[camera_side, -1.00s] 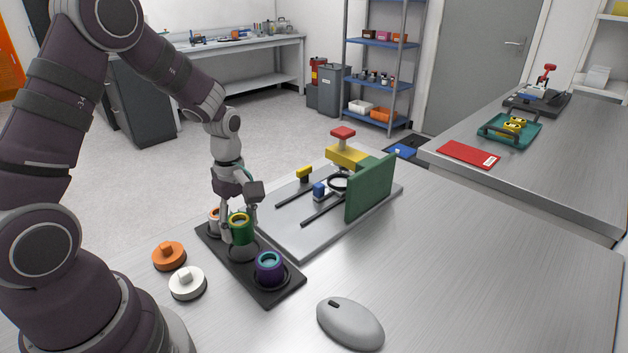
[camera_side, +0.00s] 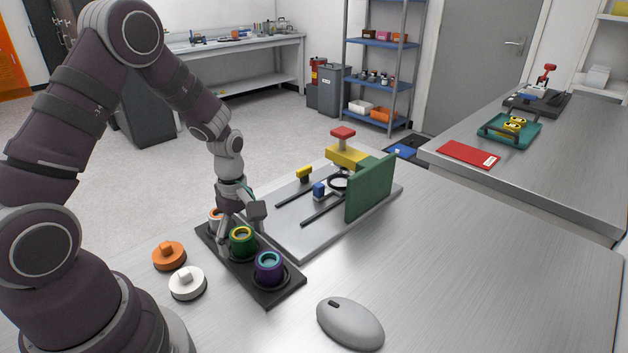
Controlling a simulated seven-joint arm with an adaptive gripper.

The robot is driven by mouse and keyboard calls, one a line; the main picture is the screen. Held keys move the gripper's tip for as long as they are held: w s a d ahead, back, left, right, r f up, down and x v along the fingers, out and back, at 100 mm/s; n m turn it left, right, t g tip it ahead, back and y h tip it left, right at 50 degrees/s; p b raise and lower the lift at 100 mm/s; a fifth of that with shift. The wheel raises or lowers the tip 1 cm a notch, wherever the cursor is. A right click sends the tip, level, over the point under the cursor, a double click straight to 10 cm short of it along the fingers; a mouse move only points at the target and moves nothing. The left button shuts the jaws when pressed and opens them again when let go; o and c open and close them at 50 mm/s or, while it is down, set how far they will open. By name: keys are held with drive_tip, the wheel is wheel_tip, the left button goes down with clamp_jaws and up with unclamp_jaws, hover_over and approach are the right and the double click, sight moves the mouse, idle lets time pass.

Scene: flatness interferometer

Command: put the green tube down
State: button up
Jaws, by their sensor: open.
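The green tube (camera_side: 242,243) with a yellow-orange rim stands upright in the middle place of the black rack (camera_side: 283,291). A purple tube (camera_side: 268,269) with a light blue rim stands in the front place. An orange-rimmed tube (camera_side: 214,217) stands in the back place, partly hidden by my gripper. My gripper (camera_side: 241,236) is open, its fingers spread around the top of the green tube. I cannot tell whether a finger touches it.
An orange round cap (camera_side: 169,256) and a white one (camera_side: 187,283) lie left of the rack. The interferometer plate (camera_side: 285,240) with a green upright panel (camera_side: 370,188) stands right behind the rack. A grey mouse-shaped object (camera_side: 350,324) lies in front.

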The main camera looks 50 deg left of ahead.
sight(242, 231)
drive_tip(key=r, duration=0.9)
drive_tip(key=shift+w+a+r, duration=0.15)
drive_tip(key=shift+w+r, duration=0.05)
drive_tip(key=shift+r, duration=0.2)
drive_tip(key=s+d+r+m+t, duration=0.5)
drive_tip(key=d+r+m, duration=0.3)
drive_tip(key=m, duration=1)
drive_tip(key=shift+s+d+r, duration=0.25)
drive_tip(key=shift+s+r, duration=0.4)
drive_tip(key=shift+s, duration=0.15)
drive_tip(key=shift+o, duration=0.5)
drive_tip(key=shift+s+d+m+t, duration=0.2)
drive_tip(key=shift+s+m+t, duration=0.15)
drive_tip(key=shift+m, duration=0.45)
